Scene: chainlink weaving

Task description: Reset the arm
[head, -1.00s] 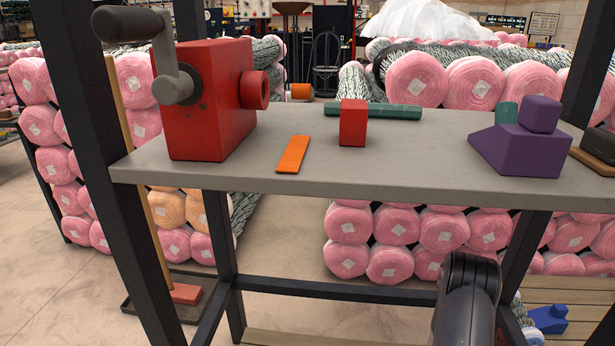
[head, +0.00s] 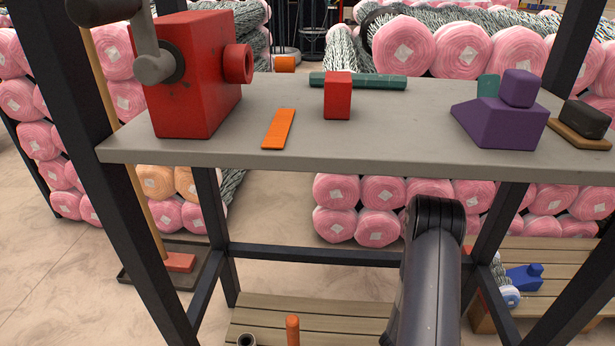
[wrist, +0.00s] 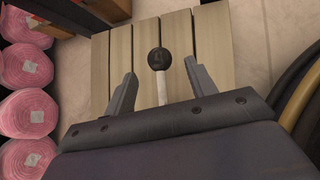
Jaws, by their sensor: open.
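My gripper (wrist: 160,88) is open in the wrist view, its two grey fingers spread apart. Between and beyond them, a dark round knob on a pale rod (wrist: 155,60) shows over a slatted wooden surface (wrist: 118,55). I cannot tell how far the knob is from the fingers; nothing is seen gripped. In the head view my dark arm rises from the bottom edge in front of the grey workbench (head: 350,152), and the gripper itself is not visible there.
On the bench stand a red cranked machine (head: 195,75), an orange strip (head: 279,129), a red block (head: 338,97), a green bar (head: 375,82), a purple block (head: 500,122) and a black brush-like thing (head: 585,120). Pink rolls (head: 405,48) are stacked behind. A slatted lower shelf (head: 340,313) lies below.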

